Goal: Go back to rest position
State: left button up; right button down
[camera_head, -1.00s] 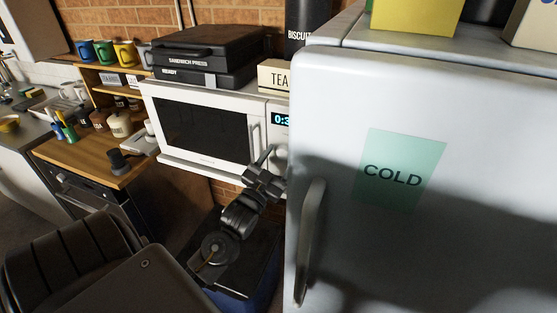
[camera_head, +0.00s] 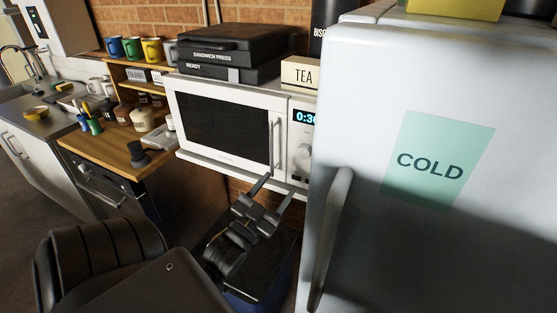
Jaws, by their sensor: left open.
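My left gripper (camera_head: 271,192) shows in the head view, low in front of the microwave (camera_head: 222,128). Its two fingers are apart and nothing shows between them. The microwave door is closed, and its handle and lit display are just above and to the right of the fingers. From this angle I cannot tell how far the fingers are from the microwave front. My right gripper is not in view.
A white fridge (camera_head: 400,75) with a COLD label stands close on the right, its handle (camera_head: 330,240) near my left gripper. A sandwich press (camera_head: 213,52) sits on the microwave. A wooden counter (camera_head: 105,158) with jars is left. A dark-topped blue box (camera_head: 278,262) lies below.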

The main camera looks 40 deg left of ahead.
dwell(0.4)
pick_arm(q)
jog(key=s+d+f+g+h, duration=0.1)
jog(key=d+f+g, duration=0.2)
jog(key=f, duration=0.3)
jog(key=s+d+f+g+h, duration=0.1)
jog(key=s+d+f+g, duration=0.1)
jog(key=f+g, duration=0.25)
jog(key=s+d+f+g, duration=0.1)
jog(key=d+f+g, duration=0.2)
jog(key=f, duration=0.4)
jog(key=s+d+f+g+h, duration=0.1)
jog(key=s+d+f+g, duration=0.25)
jog(key=s, duration=0.25)
jog(key=s+d+f+g, duration=0.2)
jog(key=s+f+g, duration=0.15)
jog(key=s, duration=0.35)
notch_tip(320, 180, down, 28)
jog(key=s+g, duration=0.2)
jog(key=s+a+f+g, duration=0.1)
jog(key=s+a+f, duration=0.2)
jog(key=s+f, duration=1)
jog(key=shift+s+f, duration=0.35)
jog(key=shift+s, duration=0.85)
